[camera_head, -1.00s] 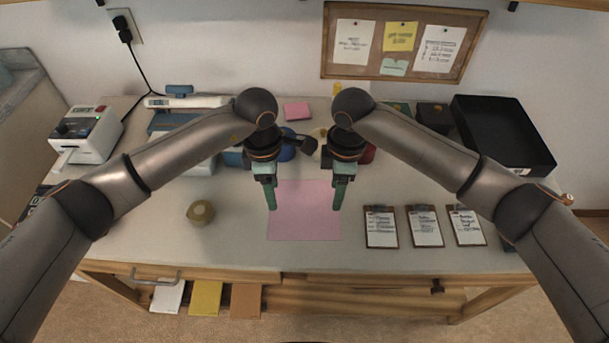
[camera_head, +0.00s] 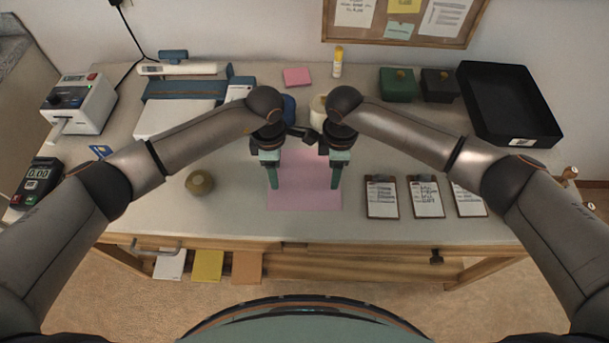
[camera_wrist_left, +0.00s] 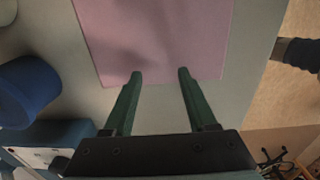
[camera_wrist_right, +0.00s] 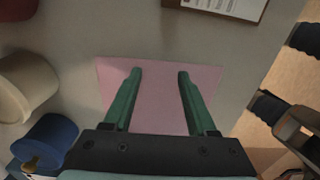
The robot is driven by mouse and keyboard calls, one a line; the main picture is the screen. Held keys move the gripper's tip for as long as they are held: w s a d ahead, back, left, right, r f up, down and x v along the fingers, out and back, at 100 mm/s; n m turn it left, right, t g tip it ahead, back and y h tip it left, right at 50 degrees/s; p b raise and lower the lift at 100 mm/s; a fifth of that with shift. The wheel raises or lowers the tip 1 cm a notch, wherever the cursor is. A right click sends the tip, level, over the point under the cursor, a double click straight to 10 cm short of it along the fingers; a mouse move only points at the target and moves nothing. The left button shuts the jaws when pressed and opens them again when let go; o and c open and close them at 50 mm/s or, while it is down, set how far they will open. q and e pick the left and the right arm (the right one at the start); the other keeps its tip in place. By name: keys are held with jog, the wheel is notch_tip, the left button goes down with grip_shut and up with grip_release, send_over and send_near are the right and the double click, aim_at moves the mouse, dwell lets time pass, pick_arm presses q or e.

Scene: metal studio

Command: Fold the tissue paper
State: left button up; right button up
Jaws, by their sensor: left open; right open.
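The tissue paper (camera_head: 304,190) is a flat pink sheet on the table, near its front edge in the middle. My left gripper (camera_head: 273,185) is open and empty over the sheet's left edge. In the left wrist view, the sheet (camera_wrist_left: 155,40) spreads beyond the open fingers (camera_wrist_left: 158,75). My right gripper (camera_head: 335,185) is open and empty over the sheet's right edge. In the right wrist view, the sheet (camera_wrist_right: 160,95) lies below and between the open fingers (camera_wrist_right: 159,75). The sheet's far part is partly hidden by my arms.
Several clipboards (camera_head: 381,198) lie to the right of the sheet. A round olive object (camera_head: 199,182) stands to the left. A blue roll (camera_wrist_left: 32,90) and a cream roll (camera_wrist_right: 28,85) stand behind. A black tray (camera_head: 510,100) is at back right. Table between them is bare.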

pick_arm(q)
jog(key=shift+f, duration=0.2)
pick_arm(e)
jog(key=shift+f, duration=0.2)
pick_arm(q)
jog(key=shift+r, duration=0.1)
jog(key=shift+c, duration=0.4)
pick_arm(e)
jog(key=shift+r, duration=0.1)
jog(key=shift+c, duration=0.4)
pick_arm(q)
grip_shut()
pick_arm(e)
grip_shut()
